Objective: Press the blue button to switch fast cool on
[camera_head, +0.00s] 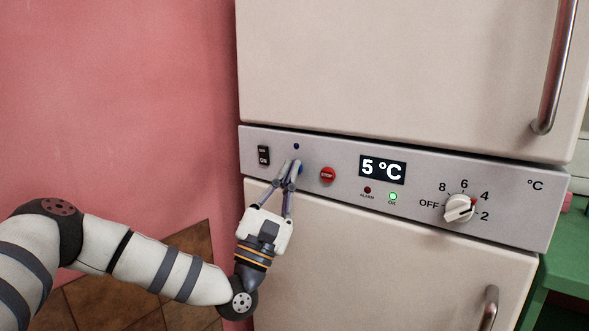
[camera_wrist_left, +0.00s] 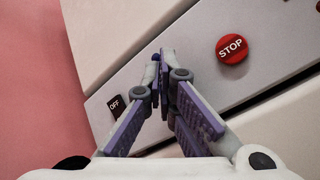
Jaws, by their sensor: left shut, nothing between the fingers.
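The blue button (camera_head: 301,170) is on the grey control panel (camera_head: 334,150) of the fridge, mostly covered by the fingertips of my left gripper (camera_head: 291,165). The gripper is shut and empty, its tips at the button; I cannot tell whether they touch it. In the left wrist view the closed fingertips (camera_wrist_left: 161,66) point at the panel and hide the button. A small dark blue lamp (camera_head: 296,146) sits just above the button and looks unlit. It also shows in the left wrist view (camera_wrist_left: 155,57). My right gripper is not in view.
A red STOP button (camera_head: 328,174) is close to the right of the fingertips. A black rocker switch (camera_head: 263,155) is to their left. The display (camera_head: 382,170) reads 5 °C, the green OK lamp (camera_head: 393,196) is lit, and a knob (camera_head: 459,208) is farther right.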

